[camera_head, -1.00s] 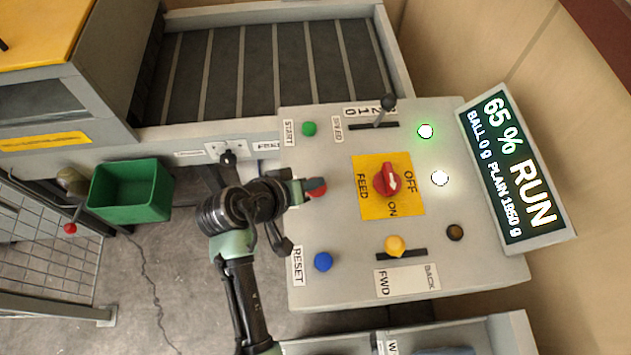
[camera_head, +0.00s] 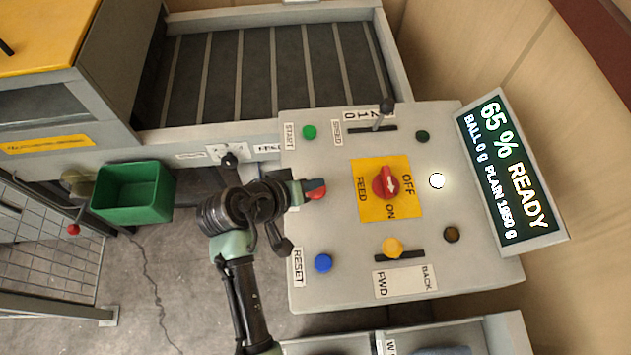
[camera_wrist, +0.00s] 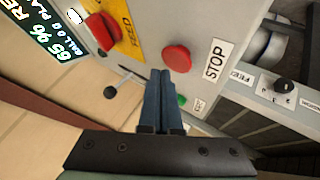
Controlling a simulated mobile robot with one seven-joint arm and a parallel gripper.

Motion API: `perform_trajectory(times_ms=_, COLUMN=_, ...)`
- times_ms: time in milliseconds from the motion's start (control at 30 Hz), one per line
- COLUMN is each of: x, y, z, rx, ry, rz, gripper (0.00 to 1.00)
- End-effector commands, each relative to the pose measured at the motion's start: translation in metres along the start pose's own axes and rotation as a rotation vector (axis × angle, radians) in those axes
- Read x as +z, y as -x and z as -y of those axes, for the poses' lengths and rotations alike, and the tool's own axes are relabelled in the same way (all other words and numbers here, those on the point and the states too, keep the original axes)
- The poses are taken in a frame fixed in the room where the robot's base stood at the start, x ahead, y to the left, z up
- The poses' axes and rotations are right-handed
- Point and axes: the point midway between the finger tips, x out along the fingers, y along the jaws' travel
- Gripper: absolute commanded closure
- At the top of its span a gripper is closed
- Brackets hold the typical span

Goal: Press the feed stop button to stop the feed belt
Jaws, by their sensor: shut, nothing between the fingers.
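The red stop button (camera_head: 316,189) is on the left side of the grey control panel (camera_head: 340,282), between the green start button (camera_head: 310,132) and the blue reset button (camera_head: 323,263). In the wrist view the red button (camera_wrist: 177,58) sits beside the STOP label (camera_wrist: 215,60). My gripper (camera_head: 303,190) is shut and empty, right at the left of the red button. In the wrist view its closed fingertips (camera_wrist: 161,74) are close to the button; I cannot tell whether they touch it. The display (camera_head: 515,170) reads READY. The feed belt (camera_head: 270,72) lies behind the panel.
A red feed switch (camera_head: 386,183) on a yellow plate, a black-knobbed speed lever (camera_head: 386,106) and a yellow-knobbed lever (camera_head: 392,246) stand up from the panel. A white lamp (camera_head: 437,181) is lit. A green bin (camera_head: 133,193) is at the left.

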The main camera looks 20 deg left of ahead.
Motion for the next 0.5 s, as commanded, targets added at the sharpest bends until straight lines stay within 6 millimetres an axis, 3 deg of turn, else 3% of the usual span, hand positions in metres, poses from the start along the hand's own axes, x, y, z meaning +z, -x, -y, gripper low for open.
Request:
perform_trajectory(times_ms=300, x=-0.001, y=0.001, z=-0.001, rx=0.000, ry=-0.001, rz=-0.002, gripper=1.00)
perform_trajectory(times_ms=500, x=-0.009, y=0.012, z=-0.009, rx=0.000, ry=-0.001, rz=-0.002, gripper=1.00)
